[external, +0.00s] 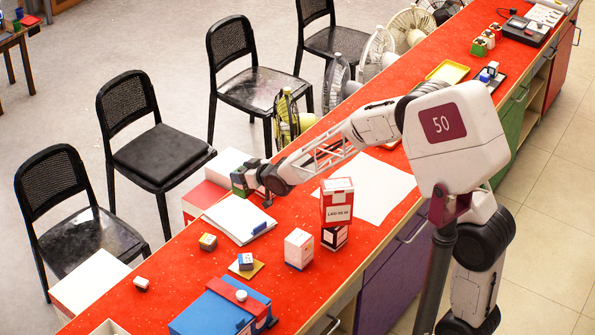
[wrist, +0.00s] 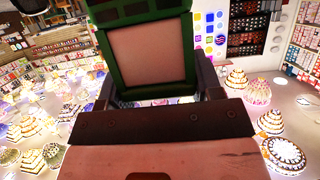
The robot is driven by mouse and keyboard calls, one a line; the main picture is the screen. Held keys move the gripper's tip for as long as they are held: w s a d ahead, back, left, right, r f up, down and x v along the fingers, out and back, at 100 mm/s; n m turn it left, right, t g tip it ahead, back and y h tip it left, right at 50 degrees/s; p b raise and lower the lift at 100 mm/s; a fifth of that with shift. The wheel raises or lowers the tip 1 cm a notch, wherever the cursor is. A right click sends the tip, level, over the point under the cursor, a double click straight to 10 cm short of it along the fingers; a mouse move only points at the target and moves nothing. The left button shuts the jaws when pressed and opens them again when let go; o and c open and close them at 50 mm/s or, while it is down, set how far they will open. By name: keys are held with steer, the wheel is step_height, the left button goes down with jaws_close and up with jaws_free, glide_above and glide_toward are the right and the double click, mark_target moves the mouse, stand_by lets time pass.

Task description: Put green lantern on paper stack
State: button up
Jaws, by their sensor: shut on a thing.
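My gripper (external: 250,178) is shut on the green lantern (external: 239,183), held near the far edge of the red counter beside a white-and-red box. In the wrist view the lantern (wrist: 150,50) fills the space between my two dark fingers, showing a green frame and a pale panel. A stack of white paper (external: 236,216) with a blue item on it lies on the counter just below the lantern in the external view. The lantern appears to be above and behind the stack; its exact height is unclear.
A red-and-white box (external: 337,203) stands on a darker box right of the paper stack. A white carton (external: 298,248), small blocks and a blue case (external: 222,308) are nearer. A large white sheet (external: 385,190) lies under my arm. Chairs and fans line the far side.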

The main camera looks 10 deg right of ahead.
mark_target(244, 189)
steer(key=shift+f, duration=0.5)
steer(key=shift+f, duration=0.1)
steer(key=shift+f, duration=3)
steer(key=shift+f, duration=1.9)
steer(key=shift+f, duration=0.1)
steer(key=o, duration=1.6)
steer(key=shift+c, duration=0.2)
